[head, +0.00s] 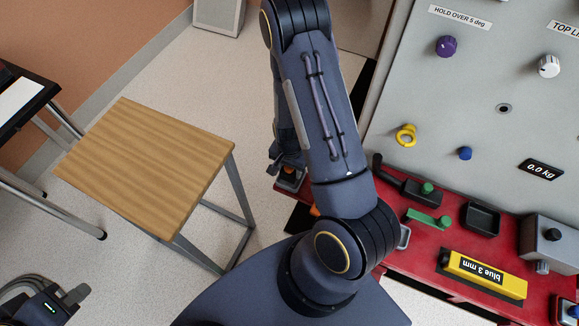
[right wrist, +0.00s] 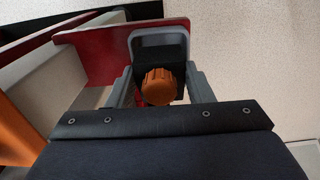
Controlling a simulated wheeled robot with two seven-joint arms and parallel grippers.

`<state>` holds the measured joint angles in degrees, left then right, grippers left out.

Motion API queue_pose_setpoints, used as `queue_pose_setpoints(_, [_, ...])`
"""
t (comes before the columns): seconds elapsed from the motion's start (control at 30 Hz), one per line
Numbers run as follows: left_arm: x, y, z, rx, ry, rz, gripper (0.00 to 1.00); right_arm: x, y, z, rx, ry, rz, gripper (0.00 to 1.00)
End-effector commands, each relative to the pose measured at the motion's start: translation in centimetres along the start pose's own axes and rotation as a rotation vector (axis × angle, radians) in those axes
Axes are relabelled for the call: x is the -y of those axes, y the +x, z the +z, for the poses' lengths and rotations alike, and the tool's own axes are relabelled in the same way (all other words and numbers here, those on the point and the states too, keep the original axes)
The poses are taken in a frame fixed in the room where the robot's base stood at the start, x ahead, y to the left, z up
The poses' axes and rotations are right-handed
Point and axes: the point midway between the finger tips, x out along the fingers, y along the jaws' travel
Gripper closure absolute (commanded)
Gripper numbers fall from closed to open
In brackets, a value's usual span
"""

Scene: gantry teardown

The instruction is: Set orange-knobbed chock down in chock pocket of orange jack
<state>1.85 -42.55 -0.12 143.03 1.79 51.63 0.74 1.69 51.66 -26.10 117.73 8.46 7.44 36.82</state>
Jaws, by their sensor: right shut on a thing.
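The orange-knobbed chock shows its ribbed orange knob (right wrist: 159,88) in the right wrist view, between the two grey fingers of my right gripper (right wrist: 162,80). The gripper is shut on it. Its lower part is hidden. In the head view the right gripper (head: 288,180) is left of the red bench, largely behind my arm, with a bit of orange at it. A grey loop-shaped piece (right wrist: 160,38) stands just beyond the knob; I cannot tell whether it touches the chock. The orange jack and its pocket cannot be made out clearly. My left gripper (head: 60,302) is at the lower left, its fingers unclear.
An orange surface (right wrist: 14,130) and a red plate (right wrist: 105,50) lie close to the right gripper. The red bench (head: 425,262) holds a green-handled tool (head: 428,218), a black tray (head: 481,219) and a yellow block (head: 484,272). A wooden-topped table (head: 150,160) is clear.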

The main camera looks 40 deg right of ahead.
Motion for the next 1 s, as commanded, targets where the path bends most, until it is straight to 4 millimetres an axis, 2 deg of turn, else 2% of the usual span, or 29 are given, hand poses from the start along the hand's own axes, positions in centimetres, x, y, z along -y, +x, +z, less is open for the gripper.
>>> queue_pose_setpoints(0.47, [0.0,0.1,0.1,0.0,0.0,0.0,1.0,0.0,0.1,0.0,0.0,-0.001,0.0,0.99])
queue_pose_setpoints(1.0, [0.9,2.0,1.0,0.0,0.0,0.0,1.0,0.0,2.7,0.0,0.0,0.0,-0.001,0.99])
